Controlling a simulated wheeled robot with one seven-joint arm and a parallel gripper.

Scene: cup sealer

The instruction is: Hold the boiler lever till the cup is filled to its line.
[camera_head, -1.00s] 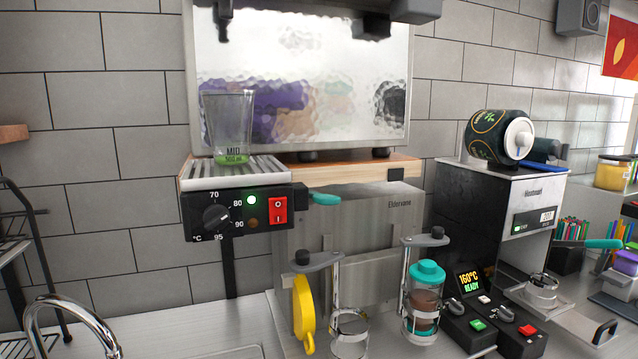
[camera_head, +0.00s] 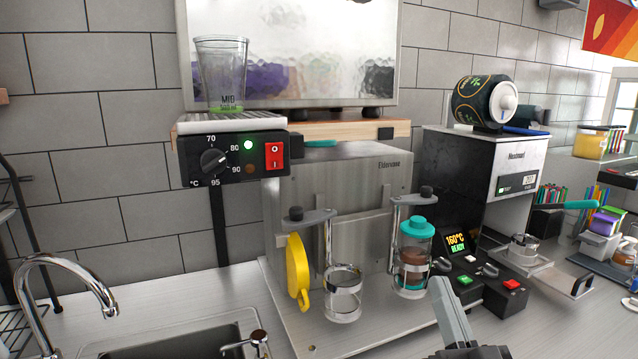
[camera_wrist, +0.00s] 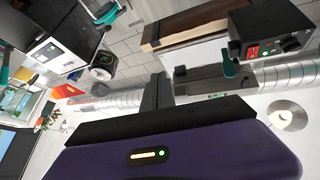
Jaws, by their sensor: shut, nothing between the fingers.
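The clear cup (camera_head: 222,72) stands upright on the drip grate (camera_head: 232,122), with "MID" lettering and a thin green band near its base. The boiler's black control panel (camera_head: 232,156) has a lit green lamp, a dial and a red switch; it also shows in the wrist view (camera_wrist: 270,35). A teal lever (camera_head: 320,143) sticks out right of the panel and shows in the wrist view (camera_wrist: 230,62). My gripper (camera_head: 453,308) is shut and empty at the bottom of the head view, right of and below the lever, apart from it. In the wrist view the cup is hidden.
The black grinder-like machine (camera_head: 485,185) is at right. The sink (camera_head: 175,340) and tap (camera_head: 65,275) are at the lower left.

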